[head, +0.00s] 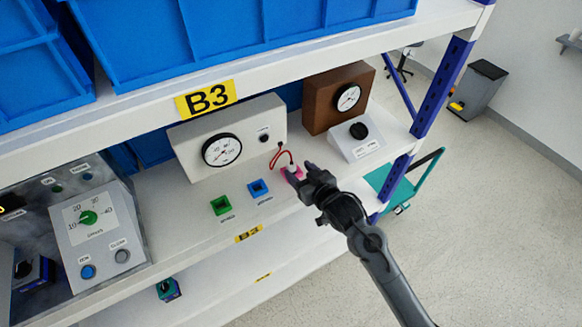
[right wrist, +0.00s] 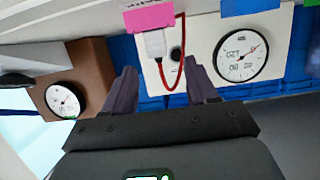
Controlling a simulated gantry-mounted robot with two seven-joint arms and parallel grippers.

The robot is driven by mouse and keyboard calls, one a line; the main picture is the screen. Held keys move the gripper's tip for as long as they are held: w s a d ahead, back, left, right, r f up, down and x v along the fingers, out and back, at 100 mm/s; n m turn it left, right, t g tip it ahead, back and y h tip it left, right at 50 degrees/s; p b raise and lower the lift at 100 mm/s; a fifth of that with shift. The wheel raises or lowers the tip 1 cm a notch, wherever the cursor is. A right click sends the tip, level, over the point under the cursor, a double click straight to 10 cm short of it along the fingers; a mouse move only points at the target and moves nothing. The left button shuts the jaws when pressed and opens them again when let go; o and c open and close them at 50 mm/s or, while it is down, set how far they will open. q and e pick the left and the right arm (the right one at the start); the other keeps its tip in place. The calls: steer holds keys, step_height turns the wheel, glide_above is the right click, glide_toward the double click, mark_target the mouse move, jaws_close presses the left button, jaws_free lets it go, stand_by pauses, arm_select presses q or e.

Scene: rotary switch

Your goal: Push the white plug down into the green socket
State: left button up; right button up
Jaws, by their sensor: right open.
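The white plug (right wrist: 154,43) with a red cable (right wrist: 181,62) is at the pink socket (right wrist: 150,17) in the right wrist view, which is upside down. I cannot tell how deep it sits. In the head view the plug (head: 292,169) is partly hidden by my right gripper (head: 299,173). The green socket (head: 221,206) is empty on the shelf, left of the blue socket (head: 258,188). My right gripper is open, its fingers (right wrist: 161,65) spread to either side of the plug's line, with a gap short of it. My left gripper is not in view.
A light gauge box (head: 185,149) stands behind the sockets, and the red cable runs to it. A brown gauge box (head: 318,113) and a white knob box (head: 345,149) are to the right. Blue bins (head: 240,30) sit above.

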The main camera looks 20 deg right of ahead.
mark_target(293, 164)
steer(key=shift+x, duration=2.95)
steer(key=shift+s+d+f, duration=0.1)
steer(key=c, duration=1.1)
steer(key=shift+o, duration=0.2)
